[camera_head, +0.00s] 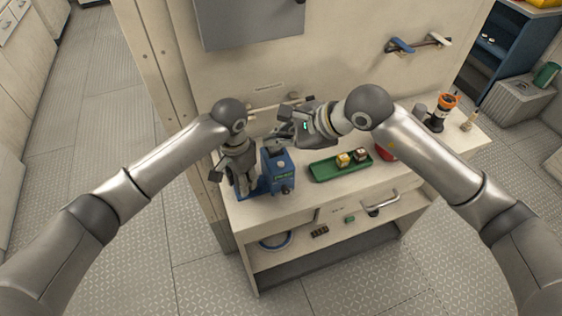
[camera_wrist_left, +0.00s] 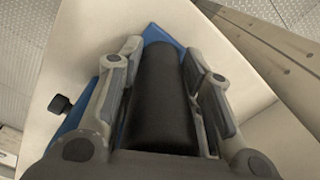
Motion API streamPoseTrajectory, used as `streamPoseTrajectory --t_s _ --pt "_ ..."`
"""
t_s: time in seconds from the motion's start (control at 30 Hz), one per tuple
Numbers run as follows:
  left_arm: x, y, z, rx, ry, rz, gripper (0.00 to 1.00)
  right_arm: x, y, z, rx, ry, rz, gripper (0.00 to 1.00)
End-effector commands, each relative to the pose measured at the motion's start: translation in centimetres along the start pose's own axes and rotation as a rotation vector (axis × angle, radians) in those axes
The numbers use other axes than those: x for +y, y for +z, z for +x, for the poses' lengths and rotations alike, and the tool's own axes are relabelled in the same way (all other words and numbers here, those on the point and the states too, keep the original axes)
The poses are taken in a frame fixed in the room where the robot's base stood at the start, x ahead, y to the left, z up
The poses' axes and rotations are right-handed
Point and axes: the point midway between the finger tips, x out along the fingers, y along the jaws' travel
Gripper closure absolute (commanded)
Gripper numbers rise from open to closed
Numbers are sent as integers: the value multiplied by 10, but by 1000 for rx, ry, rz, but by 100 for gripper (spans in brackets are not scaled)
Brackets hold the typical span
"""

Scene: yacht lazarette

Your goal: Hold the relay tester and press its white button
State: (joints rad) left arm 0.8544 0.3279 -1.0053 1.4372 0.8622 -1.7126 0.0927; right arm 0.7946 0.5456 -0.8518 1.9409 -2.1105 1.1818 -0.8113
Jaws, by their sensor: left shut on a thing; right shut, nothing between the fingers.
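The relay tester (camera_head: 283,180) is a blue box with a dark knob on its front, standing at the left end of the counter. A small pale spot on its upper face looks like the white button (camera_head: 281,163). My left gripper (camera_head: 243,185) is shut on the tester's black handle, left of the box. The left wrist view shows the black handle (camera_wrist_left: 162,95) between both fingers, with blue parts of the tester around it. My right gripper (camera_head: 277,140) is shut and empty, above and behind the box, apart from the button as far as I can tell.
A green tray (camera_head: 325,172) with small blocks lies on the counter (camera_head: 330,197), right of the tester. A red item (camera_head: 386,151) is partly hidden by my right arm. An orange-and-black item (camera_head: 441,112) stands farther right. The wall rises behind.

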Motion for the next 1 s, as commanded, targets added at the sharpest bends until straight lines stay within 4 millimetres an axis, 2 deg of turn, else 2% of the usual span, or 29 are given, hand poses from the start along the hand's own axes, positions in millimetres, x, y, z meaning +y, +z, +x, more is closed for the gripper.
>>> streamPoseTrajectory --t_s 0.4,0.43,0.6,1.0 --pt "0 0 0 0 0 0 100 0 0 0 0 0 0 100" --pt "0 0 0 0 0 0 64 0 0 0 0 0 0 100" --pt "0 0 0 0 0 0 42 0 0 0 0 0 0 100" --pt "0 0 -5 1 0 0 41 0 0 0 0 0 0 100"
